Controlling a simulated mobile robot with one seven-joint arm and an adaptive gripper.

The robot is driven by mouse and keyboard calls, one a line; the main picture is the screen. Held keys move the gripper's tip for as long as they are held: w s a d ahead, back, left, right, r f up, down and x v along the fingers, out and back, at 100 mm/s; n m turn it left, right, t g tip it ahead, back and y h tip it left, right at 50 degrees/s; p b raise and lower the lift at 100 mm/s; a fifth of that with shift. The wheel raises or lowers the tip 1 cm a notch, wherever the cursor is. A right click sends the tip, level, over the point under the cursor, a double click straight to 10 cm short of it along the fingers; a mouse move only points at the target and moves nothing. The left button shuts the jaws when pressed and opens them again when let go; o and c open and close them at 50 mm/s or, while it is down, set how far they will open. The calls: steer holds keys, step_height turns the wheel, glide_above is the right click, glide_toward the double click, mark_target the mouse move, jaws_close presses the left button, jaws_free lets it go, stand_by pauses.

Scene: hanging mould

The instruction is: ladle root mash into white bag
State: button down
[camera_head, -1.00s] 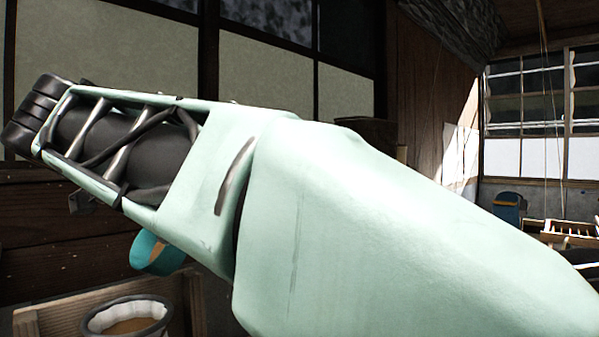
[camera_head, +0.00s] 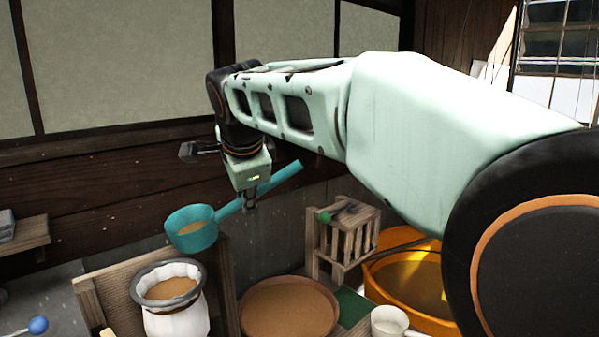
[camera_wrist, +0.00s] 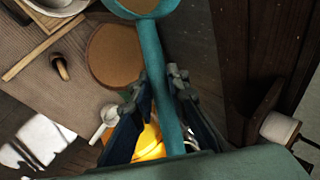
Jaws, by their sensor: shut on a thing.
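My gripper (camera_head: 249,203) is shut on the handle of a teal ladle (camera_head: 188,238). The ladle is held in the air with brown mash in its bowl, above and a little right of the white bag in the head view. In the wrist view the ladle handle (camera_wrist: 160,80) runs between the fingers and the bowl is cut off at the top edge. The white bag (camera_head: 178,321) hangs open in a dark ring, with brown mash (camera_head: 171,289) inside. In the wrist view, a pale rim at the top left (camera_wrist: 48,8) seems to be the bag.
A round brown tub (camera_head: 335,322) stands right of the bag. A wooden board (camera_head: 118,293) stands behind the bag, and a dark wooden wall lies behind.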

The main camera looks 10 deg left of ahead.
steer(key=shift+w+d+r+m+g+y+p, duration=0.1)
steer(key=shift+w+r+m+g+y+p, duration=0.15)
steer(key=shift+g+p, duration=0.3)
steer(key=shift+w+d+r+m+g+y+p, duration=0.15)
steer(key=shift+g+y+p, duration=0.2)
steer(key=shift+p, duration=0.25)
steer(key=shift+r, duration=0.75)
steer(key=shift+f, duration=0.1)
